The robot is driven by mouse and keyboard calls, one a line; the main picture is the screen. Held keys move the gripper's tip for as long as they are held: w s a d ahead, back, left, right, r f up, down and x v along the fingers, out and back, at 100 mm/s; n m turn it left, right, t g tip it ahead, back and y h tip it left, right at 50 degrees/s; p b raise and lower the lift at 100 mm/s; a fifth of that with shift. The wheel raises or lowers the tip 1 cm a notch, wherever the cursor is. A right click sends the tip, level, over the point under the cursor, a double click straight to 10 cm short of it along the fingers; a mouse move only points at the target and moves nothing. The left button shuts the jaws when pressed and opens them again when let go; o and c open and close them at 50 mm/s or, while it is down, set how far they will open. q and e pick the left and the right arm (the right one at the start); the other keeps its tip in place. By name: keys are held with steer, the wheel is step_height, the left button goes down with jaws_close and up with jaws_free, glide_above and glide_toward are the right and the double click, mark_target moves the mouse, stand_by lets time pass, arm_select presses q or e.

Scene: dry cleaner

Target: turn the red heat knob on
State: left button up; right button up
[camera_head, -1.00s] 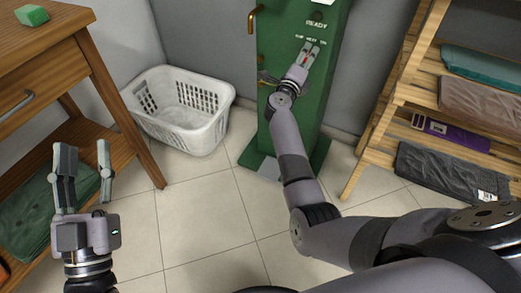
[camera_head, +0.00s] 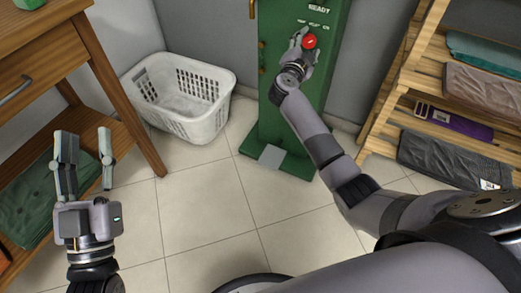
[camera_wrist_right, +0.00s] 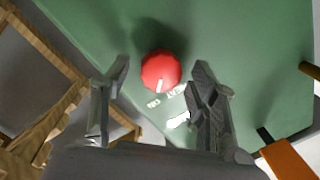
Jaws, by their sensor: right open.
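The red heat knob (camera_head: 310,41) is on the front of the green machine (camera_head: 285,100). It also shows in the right wrist view (camera_wrist_right: 161,70), round, with a white mark at its lower edge near the white lettering "HEAT" and "ON". My right gripper (camera_head: 303,45) is open close in front of the panel. In the right wrist view its fingers stand apart on either side of the knob, with visible gaps; whether they reach its depth I cannot tell. My left gripper (camera_head: 85,140) is open and empty at the lower left, far from the machine.
A white laundry basket (camera_head: 205,130) stands on the floor left of the machine. A wooden table (camera_head: 105,75) is at the left. A wooden rack (camera_head: 405,70) with folded cloths is at the right. The tiled floor between is clear.

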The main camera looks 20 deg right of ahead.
steer(key=p+v, duration=0.2)
steer(key=v, duration=0.1)
steer(key=p+v, duration=0.4)
steer(key=v, duration=1.1)
arm_select(q)
step_height(320, 180, up, 19)
steer(key=p, duration=1.3)
steer(key=shift+f+p, duration=0.15)
steer(key=shift+p, duration=0.2)
arm_select(e)
steer(key=s+a+f+n+t+y, duration=0.1)
steer(key=s+a+f+n+y, duration=0.1)
steer(key=a+f+n+y, duration=0.3)
steer(key=s+a+f+n+t+y, duration=0.1)
steer(key=s+a+f+n+y, duration=0.2)
steer(key=f+n, duration=0.7)
steer(key=a+y, duration=0.2)
steer(key=y, duration=0.1)
steer(key=shift+s+f+n+y, duration=0.2)
steer(key=shift+f+n+y, duration=0.15)
steer(key=shift+n+y, duration=0.05)
